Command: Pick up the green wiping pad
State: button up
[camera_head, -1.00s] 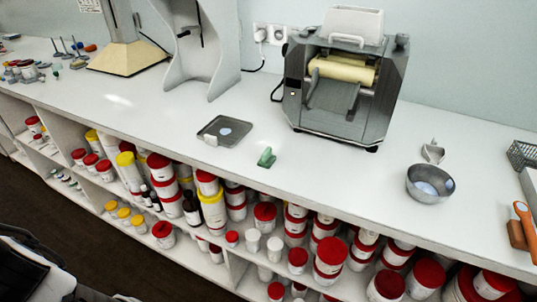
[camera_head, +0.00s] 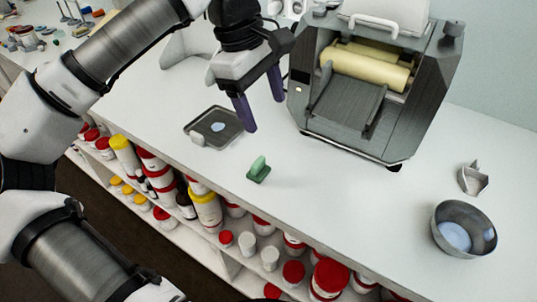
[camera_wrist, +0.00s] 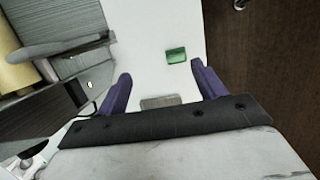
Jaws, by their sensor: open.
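The green wiping pad (camera_head: 259,170) lies on the white counter in front of the mill, a small green block with a raised grip. In the wrist view the pad (camera_wrist: 176,55) shows beyond the fingertips, nearer the right finger. My gripper (camera_head: 262,112) is open and empty, with two purple fingers pointing down above the counter. In the head view it is above and a little left of the pad, apart from it. My gripper (camera_wrist: 160,82) also shows in the wrist view with its fingers spread.
A grey tray (camera_head: 228,137) with a pale blue disc lies left of the pad. The roller mill (camera_head: 350,120) stands behind right. A metal bowl (camera_head: 462,205) and a small metal scoop (camera_head: 473,178) are at the right. The counter around the pad is clear; shelves with jars are below.

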jog(key=w+a+f+y, duration=0.1)
jog(key=a+y, duration=0.1)
jog(key=a, duration=0.1)
send_over(258, 161)
jog(key=a, duration=0.1)
jog(key=f, duration=0.8)
jog(key=shift+w+f+p, duration=0.1)
jog(key=shift+w+p, duration=0.3)
jog(key=f, duration=0.1)
jog(key=f+p, duration=0.1)
jog(key=f, duration=0.1)
jog(key=d+f, duration=0.1)
jog(key=shift+s+f+p, duration=0.2)
jog(key=shift+s+p, duration=0.1)
jog(key=shift+s, duration=0.1)
jog(key=shift+f, duration=0.6)
jog(key=c, duration=1.1)
jog(key=shift+o, duration=0.2)
jog(key=shift+r, duration=0.15)
notch_tip(258, 161, up, 20)
jog(key=b, duration=0.2)
